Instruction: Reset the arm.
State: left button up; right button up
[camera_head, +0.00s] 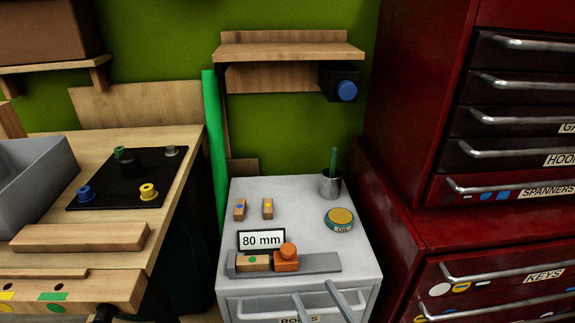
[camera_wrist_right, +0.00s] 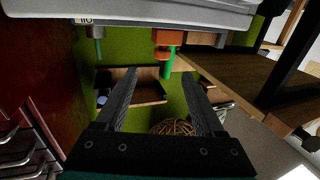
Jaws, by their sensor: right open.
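My right gripper (camera_head: 311,288) shows at the bottom of the head view, in front of the grey cabinet. Its two grey fingers are apart, with nothing between them. In the right wrist view the fingers (camera_wrist_right: 158,73) are also spread, with a wooden shelf (camera_wrist_right: 150,94) and green wall behind the gap. A coil of tan cane (camera_wrist_right: 172,127) shows beyond the gripper's base, partly hidden by it. My left gripper is in neither view.
The grey cabinet (camera_head: 296,198) carries an orange block (camera_head: 286,262), an "80 mm" sign (camera_head: 262,240), a round tin (camera_head: 340,219) and a metal cup (camera_head: 331,184). Red drawers (camera_head: 440,240) stand right. A wooden bench (camera_head: 180,146) with a grey bin (camera_head: 40,178) stands left.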

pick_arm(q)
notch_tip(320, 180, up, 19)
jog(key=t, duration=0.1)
pick_arm(e)
jog(key=s+d+f+m+g+h, duration=0.1)
jog(key=s+d+f+g+h, duration=0.25)
jog(key=s+g, duration=0.4)
jog(key=s+d+f+m+g+h, duration=0.1)
jog(key=s+d+f+g+h, duration=0.1)
jog(key=s+d+f+g, duration=0.45)
pick_arm(q)
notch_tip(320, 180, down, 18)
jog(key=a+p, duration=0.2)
jog(key=p, duration=0.2)
pick_arm(e)
notch_tip(320, 180, down, 16)
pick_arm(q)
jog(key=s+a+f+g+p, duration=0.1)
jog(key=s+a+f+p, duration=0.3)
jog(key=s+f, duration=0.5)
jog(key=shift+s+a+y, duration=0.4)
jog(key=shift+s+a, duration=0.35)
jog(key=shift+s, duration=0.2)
pick_arm(e)
jog(key=s+d+f, duration=0.5)
jog(key=s+f, duration=0.4)
jog(key=s, duration=0.3)
jog(key=shift+d+n+g+h, duration=0.2)
jog(key=shift+n+g+h, duration=0.15)
jog(key=shift+n+g, duration=0.05)
